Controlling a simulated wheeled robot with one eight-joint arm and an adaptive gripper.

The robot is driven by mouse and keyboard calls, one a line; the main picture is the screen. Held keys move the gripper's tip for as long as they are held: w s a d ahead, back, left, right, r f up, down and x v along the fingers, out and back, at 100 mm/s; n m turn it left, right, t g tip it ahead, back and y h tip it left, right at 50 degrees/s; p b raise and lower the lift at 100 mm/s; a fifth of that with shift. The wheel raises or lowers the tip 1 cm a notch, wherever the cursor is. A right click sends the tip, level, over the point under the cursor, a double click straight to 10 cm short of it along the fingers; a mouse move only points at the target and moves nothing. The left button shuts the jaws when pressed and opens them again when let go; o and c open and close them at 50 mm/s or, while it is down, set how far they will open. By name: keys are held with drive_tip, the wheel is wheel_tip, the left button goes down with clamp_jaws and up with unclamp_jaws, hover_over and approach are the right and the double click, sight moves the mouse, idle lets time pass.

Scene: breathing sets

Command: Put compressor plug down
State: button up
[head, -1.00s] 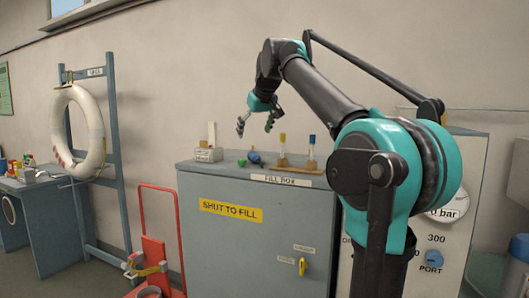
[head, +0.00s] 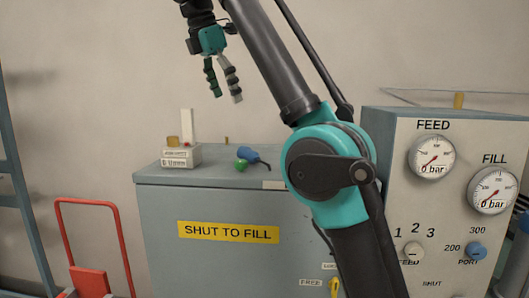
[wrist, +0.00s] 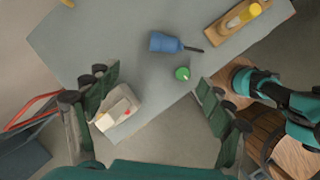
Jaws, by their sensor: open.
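A blue plug-like piece (head: 246,155) with a dark stem lies on the grey top of the fill box (head: 165,176). A small green piece (head: 241,165) lies close beside it. In the wrist view the blue piece (wrist: 168,43) lies on its side, with the green piece (wrist: 182,73) a little apart from it. I cannot tell for sure which is the compressor plug. My gripper (head: 224,93) is open and empty, pointing down well above the box top. Its spread fingers (wrist: 157,90) frame the near edge of the box.
A small white box (head: 181,156) stands at the left of the top. A wooden stand (wrist: 232,25) with a yellow piece is at the other end. The gauge panel (head: 440,160) rises on the right; a red trolley frame (head: 95,203) is at left.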

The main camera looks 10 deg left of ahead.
approach(248, 150)
drive_tip(key=x, duration=0.4)
drive_tip(key=shift+w+a+f, duration=0.25)
drive_tip(key=shift+w+f, duration=0.1)
drive_tip(key=shift+w, duration=0.1)
drive_tip(key=shift+s+d+x, duration=0.1)
drive_tip(key=shift+d+x, duration=0.1)
drive_tip(key=shift+x, duration=1.15)
drive_tip(key=shift+s+d+x, duration=0.1)
drive_tip(key=shift+d+x, duration=0.05)
drive_tip(key=shift+x, duration=1.2)
drive_tip(key=c, duration=1.4)
drive_tip(key=shift+r, duration=0.15)
